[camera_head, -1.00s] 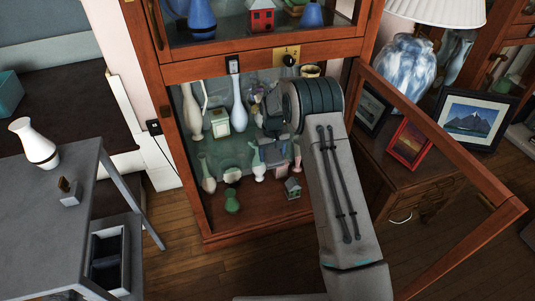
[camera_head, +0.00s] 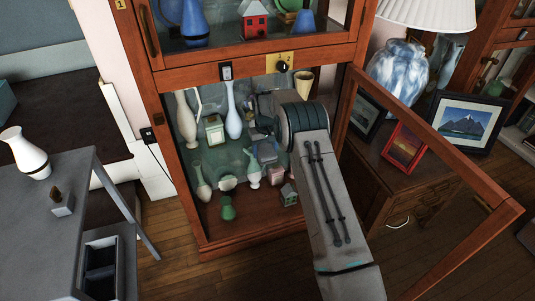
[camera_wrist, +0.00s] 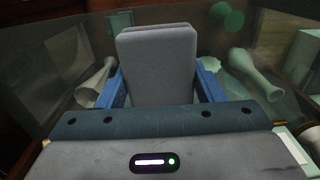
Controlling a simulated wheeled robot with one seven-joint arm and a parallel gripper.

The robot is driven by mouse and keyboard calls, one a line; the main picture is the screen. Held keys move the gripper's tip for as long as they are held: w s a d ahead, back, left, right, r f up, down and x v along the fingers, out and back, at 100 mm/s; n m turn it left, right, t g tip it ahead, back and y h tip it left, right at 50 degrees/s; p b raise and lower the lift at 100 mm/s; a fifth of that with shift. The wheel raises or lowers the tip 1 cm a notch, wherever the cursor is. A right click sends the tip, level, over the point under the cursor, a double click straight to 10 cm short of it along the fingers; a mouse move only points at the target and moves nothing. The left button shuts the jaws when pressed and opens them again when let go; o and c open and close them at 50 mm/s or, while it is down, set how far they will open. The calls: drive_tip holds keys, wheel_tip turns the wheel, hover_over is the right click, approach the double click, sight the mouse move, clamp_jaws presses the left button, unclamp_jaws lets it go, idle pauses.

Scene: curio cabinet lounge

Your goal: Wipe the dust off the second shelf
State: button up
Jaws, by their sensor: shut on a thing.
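My gripper (camera_wrist: 160,78) is shut on a grey block-shaped pad (camera_wrist: 158,65), with a blue finger on each side of it. In the head view my arm reaches through the open door into the lower part of the wooden cabinet (camera_head: 230,243), and my wrist hides part of the inside. A pale vase (camera_wrist: 95,80) is left of the pad and another pale vase (camera_wrist: 255,75) is right of it, both apart from it. A glass shelf shows among the ornaments, but its edges are unclear. I cannot tell whether the pad touches it, and I make out no dust.
The glass door (camera_head: 440,150) stands open at right, near framed pictures (camera_head: 468,122) and a lamp (camera_head: 400,70). A grey table (camera_head: 45,215) is at left.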

sight(262, 145)
drive_tip(key=shift+w+a+f+b, duration=0.15)
drive_tip(key=shift+w+a, duration=0.1)
drive_tip(key=shift+w, duration=0.5)
drive_tip(key=shift+w+a+b, duration=0.15)
drive_tip(key=shift+w+a, duration=0.05)
drive_tip(key=shift+w, duration=0.55)
drive_tip(key=shift+w+a, duration=0.2)
drive_tip(key=shift+w, duration=0.6)
drive_tip(key=shift+r, duration=0.25)
drive_tip(key=shift+r+p, duration=1.6)
drive_tip(key=shift+r, duration=1.35)
